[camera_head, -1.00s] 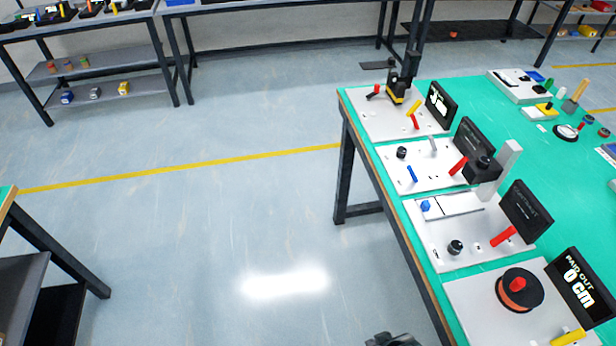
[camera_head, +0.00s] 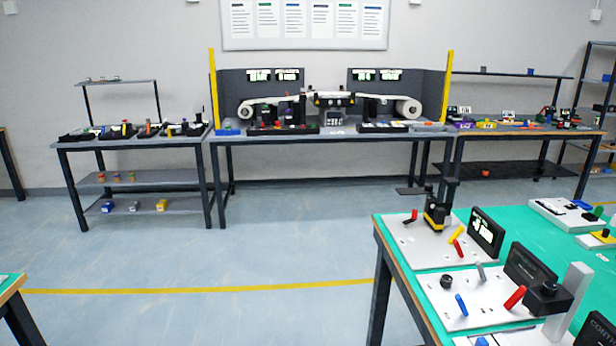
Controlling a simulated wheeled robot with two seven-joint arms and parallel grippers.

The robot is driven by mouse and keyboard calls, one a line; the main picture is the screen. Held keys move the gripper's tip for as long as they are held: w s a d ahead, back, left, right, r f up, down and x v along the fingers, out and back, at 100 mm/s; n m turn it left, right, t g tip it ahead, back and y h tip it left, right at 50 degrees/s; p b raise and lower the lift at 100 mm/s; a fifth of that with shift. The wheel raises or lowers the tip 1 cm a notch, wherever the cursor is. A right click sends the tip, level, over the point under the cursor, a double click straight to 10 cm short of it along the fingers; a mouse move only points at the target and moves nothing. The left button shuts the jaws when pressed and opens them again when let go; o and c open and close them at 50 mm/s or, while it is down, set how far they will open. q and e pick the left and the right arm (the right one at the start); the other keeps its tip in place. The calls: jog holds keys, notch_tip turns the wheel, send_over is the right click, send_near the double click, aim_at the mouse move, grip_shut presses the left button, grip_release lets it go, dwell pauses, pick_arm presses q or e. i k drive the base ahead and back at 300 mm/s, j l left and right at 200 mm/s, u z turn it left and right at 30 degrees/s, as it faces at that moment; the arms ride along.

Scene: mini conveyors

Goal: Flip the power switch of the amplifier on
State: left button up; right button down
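No amplifier or power switch can be made out for certain in this view. Neither of my grippers is in view.
A bench with two grey-panelled stations and white rolls (camera_head: 407,108) stands at the back wall. A shelf table (camera_head: 130,144) is at back left, and another bench (camera_head: 520,132) at back right. A table corner (camera_head: 10,287) shows at lower left. The floor between is clear.

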aim_at(512, 302)
jog(key=z, duration=1.25)
